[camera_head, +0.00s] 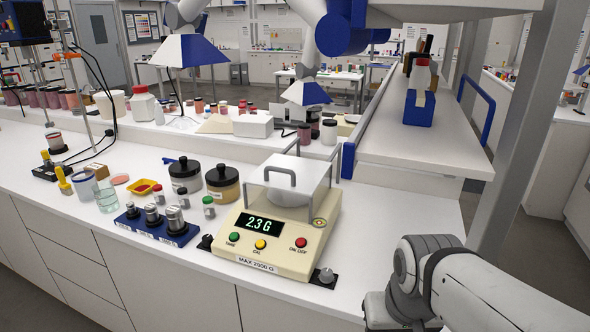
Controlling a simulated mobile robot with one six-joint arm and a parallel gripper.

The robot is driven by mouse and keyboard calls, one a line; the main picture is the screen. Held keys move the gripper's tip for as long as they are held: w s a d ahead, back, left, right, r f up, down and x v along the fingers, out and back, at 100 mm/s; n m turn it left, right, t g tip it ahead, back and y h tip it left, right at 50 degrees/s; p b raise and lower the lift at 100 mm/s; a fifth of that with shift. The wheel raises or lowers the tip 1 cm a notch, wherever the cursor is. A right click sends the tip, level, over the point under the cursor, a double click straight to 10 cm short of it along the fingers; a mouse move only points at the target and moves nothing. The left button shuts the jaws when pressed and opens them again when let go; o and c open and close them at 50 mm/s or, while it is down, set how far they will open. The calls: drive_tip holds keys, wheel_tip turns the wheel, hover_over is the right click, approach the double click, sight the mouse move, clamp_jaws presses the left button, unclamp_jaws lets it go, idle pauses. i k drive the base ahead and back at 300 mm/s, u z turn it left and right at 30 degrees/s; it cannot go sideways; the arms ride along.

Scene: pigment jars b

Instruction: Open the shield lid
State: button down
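A cream balance (265,250) stands on the white bench in the middle of the view. Its green display reads 2.3 G. A clear shield (258,196) stands on it around a round pale pan. The shield lid (303,168) lies flat over the top and looks shut. A grey arched handle (281,171) shows near its front left. My arm enters at the lower right, right of the balance and clear of it. My gripper's fingers are not visible.
Several metal weights in a blue block (157,228) stand left of the balance. Two dark-lidded jars, a dark one (186,177) and a tan one (223,184), stand close behind left. A raised white shelf (425,140) with a blue holder (419,108) is at right.

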sight(291, 175)
drive_tip(key=z, duration=1.85)
drive_tip(key=k, duration=1.05)
drive_tip(key=u, duration=1.7)
drive_tip(key=i, duration=1)
drive_tip(key=u, duration=0.05)
